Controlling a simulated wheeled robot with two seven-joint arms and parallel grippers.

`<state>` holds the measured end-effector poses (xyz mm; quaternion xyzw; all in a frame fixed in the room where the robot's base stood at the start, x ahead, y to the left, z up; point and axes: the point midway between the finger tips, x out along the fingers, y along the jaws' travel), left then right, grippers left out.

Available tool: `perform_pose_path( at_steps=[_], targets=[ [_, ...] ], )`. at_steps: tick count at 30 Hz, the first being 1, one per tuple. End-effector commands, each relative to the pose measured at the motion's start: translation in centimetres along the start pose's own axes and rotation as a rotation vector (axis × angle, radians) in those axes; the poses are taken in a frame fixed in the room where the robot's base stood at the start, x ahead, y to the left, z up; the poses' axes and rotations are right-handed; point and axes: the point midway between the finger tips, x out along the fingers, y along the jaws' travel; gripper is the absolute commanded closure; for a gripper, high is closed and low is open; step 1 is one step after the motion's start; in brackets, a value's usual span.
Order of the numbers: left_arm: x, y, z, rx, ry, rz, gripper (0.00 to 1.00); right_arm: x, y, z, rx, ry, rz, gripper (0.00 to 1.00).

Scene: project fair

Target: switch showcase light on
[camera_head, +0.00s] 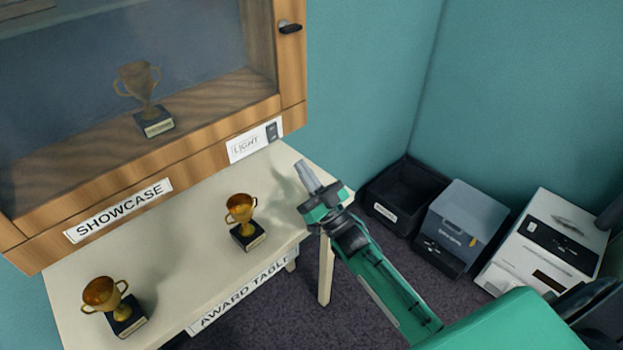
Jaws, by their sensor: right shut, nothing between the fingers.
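The wooden showcase (195,150) with a glass front stands at the upper left above a table. A white plate marked LIGHT (243,146) sits at its lower right corner, with a small dark switch (272,131) at the plate's right end. My right gripper (306,176) is shut and empty. In the picture it is below and to the right of the switch, apart from it, near the table's right end. The showcase interior looks dim. My left gripper is not in view.
The award table (190,250) bears two gold trophies, one at the front left (122,312) and one nearer my gripper (245,225). Another trophy (145,95) is behind the glass. A black bin (400,185), a grey box (468,215) and a white machine (550,235) stand on the right.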

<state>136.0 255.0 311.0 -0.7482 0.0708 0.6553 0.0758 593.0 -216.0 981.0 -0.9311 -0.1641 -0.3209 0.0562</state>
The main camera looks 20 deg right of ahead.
Motion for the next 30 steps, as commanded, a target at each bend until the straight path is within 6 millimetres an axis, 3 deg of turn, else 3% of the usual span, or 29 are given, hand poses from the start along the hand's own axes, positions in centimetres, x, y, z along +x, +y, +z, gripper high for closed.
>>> perform_pose_path(
  at_steps=[1, 6, 10, 17, 30],
  targets=[
    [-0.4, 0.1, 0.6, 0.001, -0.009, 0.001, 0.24, 1.5, 0.0, -0.3, 0.0, 0.003, 0.0, 1.0],
    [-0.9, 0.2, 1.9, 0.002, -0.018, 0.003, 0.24, 5.1, 0.0, -0.3, 0.0, 0.001, 0.001, 1.0],
    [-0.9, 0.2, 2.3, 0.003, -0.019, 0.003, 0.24, 6.1, 0.0, 1.4, 0.001, -0.001, 0.001, 1.0],
    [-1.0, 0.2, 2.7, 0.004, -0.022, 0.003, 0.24, 7.0, 0.0, 2.7, 0.0, -0.001, 0.001, 1.0],
    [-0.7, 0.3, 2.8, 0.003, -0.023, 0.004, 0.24, 7.1, 0.0, 3.0, 0.0, 0.002, 0.001, 1.0]
  ],
)
